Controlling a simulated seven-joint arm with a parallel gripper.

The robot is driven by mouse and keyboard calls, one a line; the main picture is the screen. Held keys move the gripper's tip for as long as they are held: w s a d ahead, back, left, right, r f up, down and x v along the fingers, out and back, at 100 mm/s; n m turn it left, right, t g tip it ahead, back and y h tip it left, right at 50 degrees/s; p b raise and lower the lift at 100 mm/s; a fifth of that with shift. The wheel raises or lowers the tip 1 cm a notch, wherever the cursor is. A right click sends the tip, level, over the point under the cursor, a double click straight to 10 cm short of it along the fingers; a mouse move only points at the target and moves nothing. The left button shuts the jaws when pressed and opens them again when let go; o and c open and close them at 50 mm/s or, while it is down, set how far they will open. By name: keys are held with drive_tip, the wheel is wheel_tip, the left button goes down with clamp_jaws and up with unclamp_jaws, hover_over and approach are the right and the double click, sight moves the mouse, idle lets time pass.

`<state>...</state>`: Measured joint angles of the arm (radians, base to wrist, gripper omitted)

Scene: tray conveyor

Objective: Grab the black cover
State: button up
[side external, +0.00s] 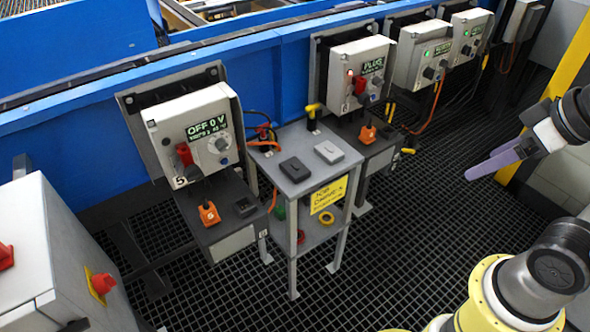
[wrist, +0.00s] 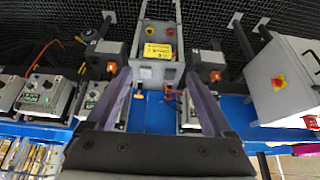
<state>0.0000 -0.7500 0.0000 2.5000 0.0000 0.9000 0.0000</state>
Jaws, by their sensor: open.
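The black cover (side external: 295,168) is a flat dark box-shaped piece lying on the top of a small grey stand (side external: 305,186). A lighter grey cover (side external: 328,152) lies to its right, apart from it. My gripper (side external: 485,166) has purple-grey fingers and is in the air at the right, well away from the stand. In the wrist view my gripper (wrist: 158,76) is open, its fingers wide apart with nothing held. The stand (wrist: 157,43) shows upside down between and beyond the fingers, where the covers are too small to tell apart clearly.
Control boxes (side external: 195,135) (side external: 362,72) line the blue conveyor wall behind the stand. A yellow-handled tool (side external: 312,112) stands at its back edge. Orange padlock-like pieces (side external: 208,213) (side external: 367,133) lie on side shelves. Open grating floor (side external: 420,235) lies between my arm and the stand.

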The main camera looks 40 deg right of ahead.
drive_tip(key=shift+o, duration=0.6)
drive_tip(key=w+r+t, duration=0.2)
drive_tip(key=w+r, duration=0.4)
drive_tip(key=w, duration=0.1)
drive_tip(key=g, duration=0.3)
hover_over(295, 167)
drive_tip(key=s, duration=0.3)
drive_tip(key=f, duration=3.1)
drive_tip(key=shift+w+a+f, duration=0.15)
drive_tip(key=shift+w+f, duration=0.05)
drive_tip(key=shift+f, duration=0.15)
drive_tip(key=shift+x, duration=3.15)
drive_tip(key=shift+s+f, duration=0.1)
drive_tip(key=shift+s, duration=0.1)
drive_tip(key=shift+c, duration=0.3)
